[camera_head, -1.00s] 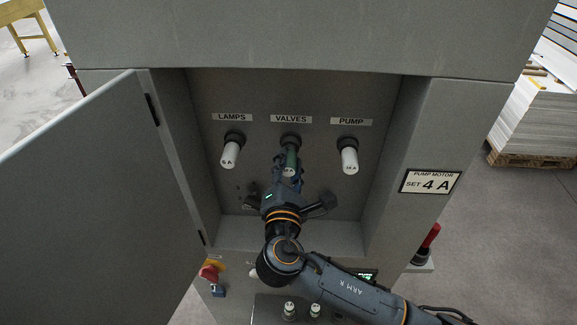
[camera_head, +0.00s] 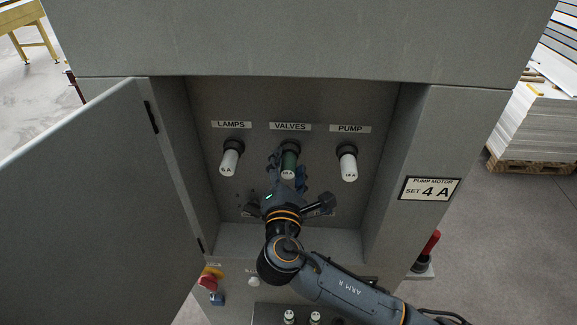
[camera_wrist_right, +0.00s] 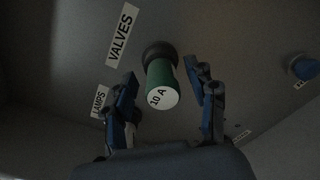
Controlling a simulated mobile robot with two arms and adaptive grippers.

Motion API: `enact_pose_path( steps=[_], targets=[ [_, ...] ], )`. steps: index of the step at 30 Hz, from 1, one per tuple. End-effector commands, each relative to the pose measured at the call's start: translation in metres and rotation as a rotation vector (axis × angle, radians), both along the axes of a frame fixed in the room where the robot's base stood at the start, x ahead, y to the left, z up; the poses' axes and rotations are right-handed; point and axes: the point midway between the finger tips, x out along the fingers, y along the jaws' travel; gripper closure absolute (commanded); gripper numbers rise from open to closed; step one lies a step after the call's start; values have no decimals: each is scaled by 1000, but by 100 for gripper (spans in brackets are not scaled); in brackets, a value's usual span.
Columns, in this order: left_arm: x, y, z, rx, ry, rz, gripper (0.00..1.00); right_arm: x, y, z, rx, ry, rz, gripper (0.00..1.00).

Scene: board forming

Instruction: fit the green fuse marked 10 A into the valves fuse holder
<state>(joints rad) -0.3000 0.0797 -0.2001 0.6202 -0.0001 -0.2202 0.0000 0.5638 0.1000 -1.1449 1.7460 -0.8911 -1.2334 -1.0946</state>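The green fuse with a white end marked 10 A (camera_head: 289,160) sits in the black valves fuse holder (camera_head: 291,145), under the VALVES label, and points outward. In the right wrist view the fuse (camera_wrist_right: 160,75) has its inner end at the dark holder (camera_wrist_right: 157,50); how deep it sits is hidden. My right gripper (camera_head: 288,170) is open around the fuse. Its two fingers stand apart on either side, with a gap to the fuse in the right wrist view. My left gripper is not in view.
White fuses sit in the lamps holder (camera_head: 230,158) and the pump holder (camera_head: 348,162) on either side. The cabinet door (camera_head: 95,195) stands open at the left. Below are a red knob (camera_head: 208,277) and two upright fuses (camera_head: 302,318) on a ledge.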

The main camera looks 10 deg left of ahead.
Motion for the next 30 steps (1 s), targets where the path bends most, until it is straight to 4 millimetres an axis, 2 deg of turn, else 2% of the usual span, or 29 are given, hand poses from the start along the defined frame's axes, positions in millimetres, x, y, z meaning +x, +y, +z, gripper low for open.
enact_pose_path(
  steps=[7,21,25,30],
  targets=[
    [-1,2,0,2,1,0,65,-10,0,-2,-1,2,2,44],
    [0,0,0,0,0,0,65,-100,-3,-2,1,4,1,44],
    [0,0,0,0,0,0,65,-114,-4,-1,-1,1,1,44],
    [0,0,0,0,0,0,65,-120,-4,0,0,0,0,44]
  ],
)
